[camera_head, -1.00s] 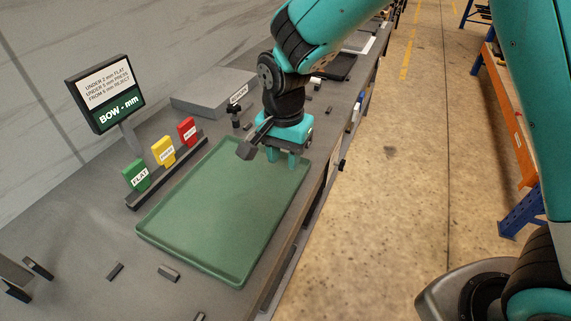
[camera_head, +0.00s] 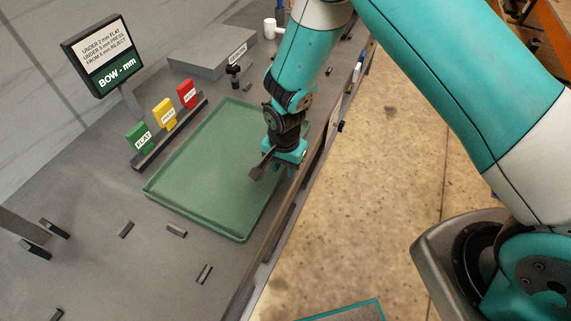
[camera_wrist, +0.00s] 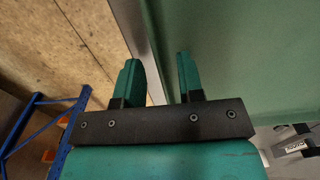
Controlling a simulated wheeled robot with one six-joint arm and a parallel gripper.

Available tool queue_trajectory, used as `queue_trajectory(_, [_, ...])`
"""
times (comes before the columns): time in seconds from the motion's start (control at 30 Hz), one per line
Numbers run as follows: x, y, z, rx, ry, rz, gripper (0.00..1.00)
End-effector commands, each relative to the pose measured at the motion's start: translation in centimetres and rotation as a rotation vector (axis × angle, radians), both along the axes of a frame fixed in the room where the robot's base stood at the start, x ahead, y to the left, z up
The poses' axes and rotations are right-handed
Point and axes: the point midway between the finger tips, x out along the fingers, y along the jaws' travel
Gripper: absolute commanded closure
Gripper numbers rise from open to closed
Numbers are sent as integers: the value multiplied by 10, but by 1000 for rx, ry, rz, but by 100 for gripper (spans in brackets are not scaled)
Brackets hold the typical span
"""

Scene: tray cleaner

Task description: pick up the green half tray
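The green half tray (camera_head: 200,165) lies flat on the grey bench, a shallow tray with a raised rim. In the wrist view the tray (camera_wrist: 235,50) fills the upper right. My gripper (camera_head: 283,172) is at the tray's right long side, near the bench's front edge, and covers part of the rim. In the wrist view my gripper's two green fingers (camera_wrist: 160,72) stand apart, with the bench edge and the tray's side between and beyond them. It is open. I cannot tell whether the fingers touch the tray.
A rack with green (camera_head: 140,138), yellow (camera_head: 164,113) and red (camera_head: 187,94) labelled blocks stands behind the tray. A sign (camera_head: 104,57) reads "BOW - mm". A grey block (camera_head: 212,50) sits farther back. Small dark pieces (camera_head: 176,230) lie in front.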

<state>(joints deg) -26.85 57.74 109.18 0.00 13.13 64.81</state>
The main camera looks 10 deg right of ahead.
Motion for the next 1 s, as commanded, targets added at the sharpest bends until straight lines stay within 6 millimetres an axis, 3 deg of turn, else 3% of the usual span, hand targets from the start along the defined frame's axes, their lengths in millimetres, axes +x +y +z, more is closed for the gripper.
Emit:
queue_trajectory(0.43, [0,0,-9,0,-1,0,65])
queue_trajectory(0.6, [0,0,-9,1,-1,0,100])
queue_trajectory(1.0, [0,0,-9,0,0,0,100])
